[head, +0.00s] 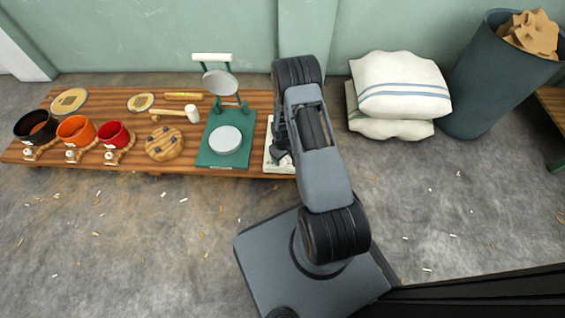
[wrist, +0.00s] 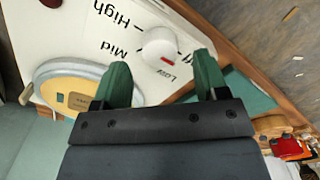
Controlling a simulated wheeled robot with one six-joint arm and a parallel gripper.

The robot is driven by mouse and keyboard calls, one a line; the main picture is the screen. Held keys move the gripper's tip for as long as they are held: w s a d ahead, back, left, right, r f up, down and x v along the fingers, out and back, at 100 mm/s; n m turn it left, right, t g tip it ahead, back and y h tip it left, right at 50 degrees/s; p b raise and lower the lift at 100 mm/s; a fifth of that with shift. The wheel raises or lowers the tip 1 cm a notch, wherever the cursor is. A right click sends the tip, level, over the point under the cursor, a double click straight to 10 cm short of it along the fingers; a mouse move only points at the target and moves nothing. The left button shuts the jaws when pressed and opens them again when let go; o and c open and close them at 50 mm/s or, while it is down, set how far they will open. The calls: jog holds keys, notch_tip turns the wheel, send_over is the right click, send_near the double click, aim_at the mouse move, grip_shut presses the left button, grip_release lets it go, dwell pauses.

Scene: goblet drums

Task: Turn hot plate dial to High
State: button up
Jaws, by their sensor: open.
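The white hot plate (head: 272,166) sits at the right end of the low wooden bench, mostly hidden by my arm in the head view. In the wrist view its white panel (wrist: 82,28) carries the labels High, Mid and Low. The white round dial (wrist: 158,43) has a red mark on its edge, which points toward Low. My gripper (wrist: 164,72) is open, its two green fingers apart. The dial appears just beyond the fingertips and between them in the picture; I cannot tell whether they touch it.
A round yellow disc with a grey rim (wrist: 72,84) lies beside the left finger. In the head view a green press stand (head: 225,140), a mallet (head: 190,114) and colored pots (head: 76,131) share the bench (head: 140,98). White sacks (head: 400,85) and a bin (head: 490,85) stand right.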

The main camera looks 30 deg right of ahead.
aim_at(282, 160)
jog(key=shift+f+b, duration=0.45)
jog(key=shift+f, duration=1.15)
jog(key=c, duration=0.9)
